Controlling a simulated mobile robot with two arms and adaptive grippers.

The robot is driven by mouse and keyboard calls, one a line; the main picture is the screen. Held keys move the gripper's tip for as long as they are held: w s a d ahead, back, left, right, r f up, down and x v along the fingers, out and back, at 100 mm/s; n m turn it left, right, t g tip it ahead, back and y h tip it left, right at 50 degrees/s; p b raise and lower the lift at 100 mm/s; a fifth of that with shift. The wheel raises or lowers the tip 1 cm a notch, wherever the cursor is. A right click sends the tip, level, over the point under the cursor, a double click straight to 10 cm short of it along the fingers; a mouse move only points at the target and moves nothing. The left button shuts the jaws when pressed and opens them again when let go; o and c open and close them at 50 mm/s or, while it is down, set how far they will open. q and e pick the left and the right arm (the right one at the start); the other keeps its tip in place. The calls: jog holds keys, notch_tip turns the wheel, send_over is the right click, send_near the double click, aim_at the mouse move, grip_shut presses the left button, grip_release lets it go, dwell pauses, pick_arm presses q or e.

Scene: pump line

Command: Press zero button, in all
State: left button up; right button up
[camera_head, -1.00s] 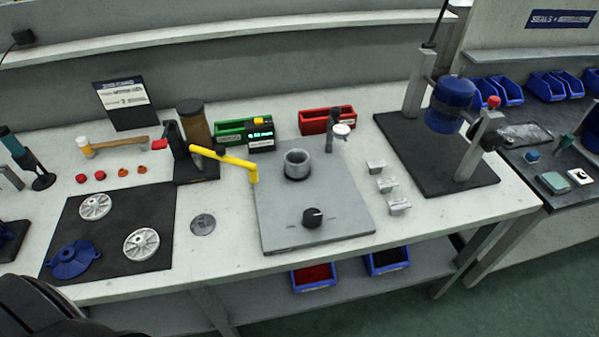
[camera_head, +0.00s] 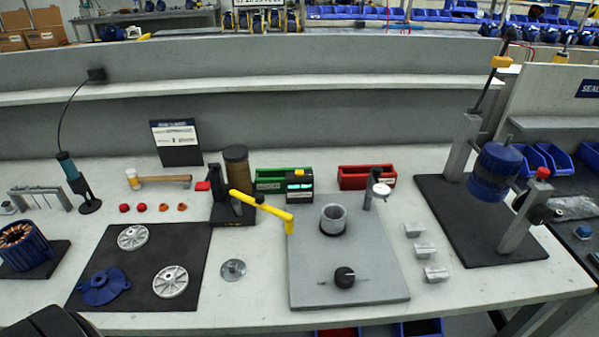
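A small black box (camera_head: 299,188) with a lit green readout stands at the back of the bench, between a green bin and a red bin. A yellow button-like piece (camera_head: 300,172) sits on its top. Its lettering is too small to read, so I cannot tell whether it is the zero button. A dial gauge (camera_head: 381,189) stands on a dark post at the back right of a grey plate (camera_head: 385,285). A black knob (camera_head: 344,277) is at the plate's front. Neither gripper shows; only a dark shape is at the lower left edge.
A yellow lever (camera_head: 262,206) reaches over the grey plate's left side, near a grey cup (camera_head: 333,219). A dark mat (camera_head: 190,240) with discs lies left. A blue motor (camera_head: 495,172) is held in a stand at right. The bench front is mostly clear.

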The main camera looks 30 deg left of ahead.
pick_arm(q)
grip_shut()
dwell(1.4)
